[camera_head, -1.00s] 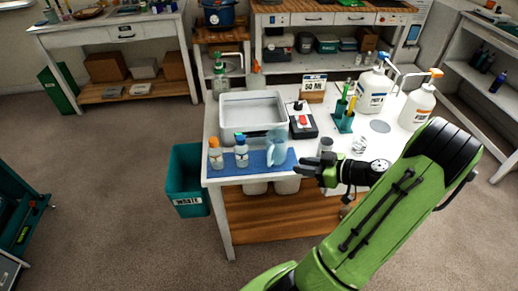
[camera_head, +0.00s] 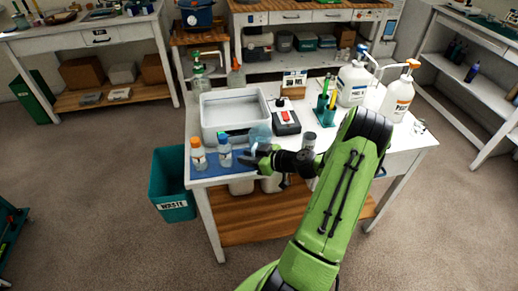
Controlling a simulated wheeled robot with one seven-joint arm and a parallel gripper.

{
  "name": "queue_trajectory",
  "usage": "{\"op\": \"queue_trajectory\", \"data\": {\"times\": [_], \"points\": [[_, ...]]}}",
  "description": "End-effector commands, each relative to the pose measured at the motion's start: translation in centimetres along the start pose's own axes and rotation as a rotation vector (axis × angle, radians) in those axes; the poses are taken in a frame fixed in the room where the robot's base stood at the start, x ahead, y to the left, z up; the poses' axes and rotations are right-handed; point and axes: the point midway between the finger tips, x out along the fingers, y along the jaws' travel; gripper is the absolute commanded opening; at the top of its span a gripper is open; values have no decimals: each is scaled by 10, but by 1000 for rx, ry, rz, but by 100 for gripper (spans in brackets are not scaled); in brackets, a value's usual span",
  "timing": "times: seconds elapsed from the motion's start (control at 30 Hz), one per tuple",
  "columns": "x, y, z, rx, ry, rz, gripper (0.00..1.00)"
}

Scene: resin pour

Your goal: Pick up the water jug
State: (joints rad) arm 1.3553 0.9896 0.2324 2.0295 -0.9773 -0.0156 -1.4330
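The water jug (camera_head: 261,131), pale blue and see-through, stands upright on the blue mat (camera_head: 208,168) at the front of the white table. Its lower part is hidden behind my gripper. My gripper (camera_head: 248,160), black on a green arm, is at the table's front edge, right in front of the jug in the picture. I cannot tell whether its fingers touch the jug or are around it, nor how far apart they are.
Two small bottles with orange (camera_head: 198,154) and blue (camera_head: 225,152) caps stand left of the jug. A white tray (camera_head: 205,125) is behind, with a black device (camera_head: 285,122) beside it. A grey jar (camera_head: 309,141) stands right. A teal waste bin (camera_head: 170,180) is at left.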

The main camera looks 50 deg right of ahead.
Motion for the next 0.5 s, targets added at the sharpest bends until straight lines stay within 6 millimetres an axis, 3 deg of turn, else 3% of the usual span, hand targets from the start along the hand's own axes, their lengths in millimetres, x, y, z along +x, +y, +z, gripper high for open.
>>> {"op": "queue_trajectory", "data": {"times": [0.17,0.33,0.5], "points": [[0,0,0,0,0,1,25],[0,0,0,0,0,1,0],[0,0,0,0,-1,1,0]]}}
